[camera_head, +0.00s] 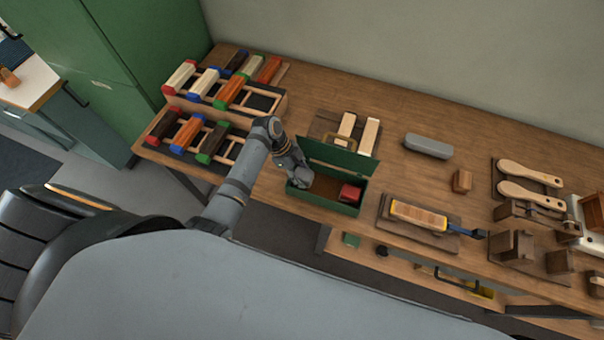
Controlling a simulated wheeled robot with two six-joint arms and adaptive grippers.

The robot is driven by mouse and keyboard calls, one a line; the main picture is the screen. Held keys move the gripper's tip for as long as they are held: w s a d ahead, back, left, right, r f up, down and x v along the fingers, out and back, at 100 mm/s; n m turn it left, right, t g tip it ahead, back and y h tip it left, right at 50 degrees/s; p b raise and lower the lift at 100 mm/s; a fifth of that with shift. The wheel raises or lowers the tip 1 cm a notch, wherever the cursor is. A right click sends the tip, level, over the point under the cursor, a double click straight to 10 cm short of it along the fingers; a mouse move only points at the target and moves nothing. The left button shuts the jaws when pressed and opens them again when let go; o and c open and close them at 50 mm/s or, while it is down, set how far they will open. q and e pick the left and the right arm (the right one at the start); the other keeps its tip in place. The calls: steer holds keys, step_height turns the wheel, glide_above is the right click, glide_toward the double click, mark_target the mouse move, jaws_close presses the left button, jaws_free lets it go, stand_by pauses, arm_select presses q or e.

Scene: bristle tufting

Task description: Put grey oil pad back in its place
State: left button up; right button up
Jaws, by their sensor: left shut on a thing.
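An open green box (345,208) stands near the table's front edge with its lid (335,156) raised at the back. A red block (349,193) sits in its right end, and the brown floor shows in the middle. My left gripper (300,178) reaches down into the box's left end. It is shut on a small grey piece, apparently the grey oil pad, mostly hidden by the fingers and hard to tell from them. I cannot tell whether it touches the box floor. My right gripper is not in view.
A grey rounded case (428,146) lies behind the box to the right. A brush (418,214) lies on a board right of the box. A rack (272,100) of coloured-end blocks stands at the left. Wooden paddles (530,174) lie far right. Table behind the case is clear.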

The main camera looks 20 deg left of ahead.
arm_select(q)
steer(key=shift+f, duration=0.1)
steer(key=shift+f+b, duration=0.4)
steer(key=shift+f, duration=0.1)
stand_by(0.4)
steer(key=o, duration=1.5)
steer(key=shift+o, duration=0.8)
steer(key=shift+w+r+p, duration=0.1)
steer(key=shift+r+p, duration=1)
steer(key=shift+r, duration=0.05)
step_height(320, 180, up, 7)
steer(key=p, duration=0.6)
steer(key=shift+p, duration=0.4)
steer(key=shift+f, duration=0.1)
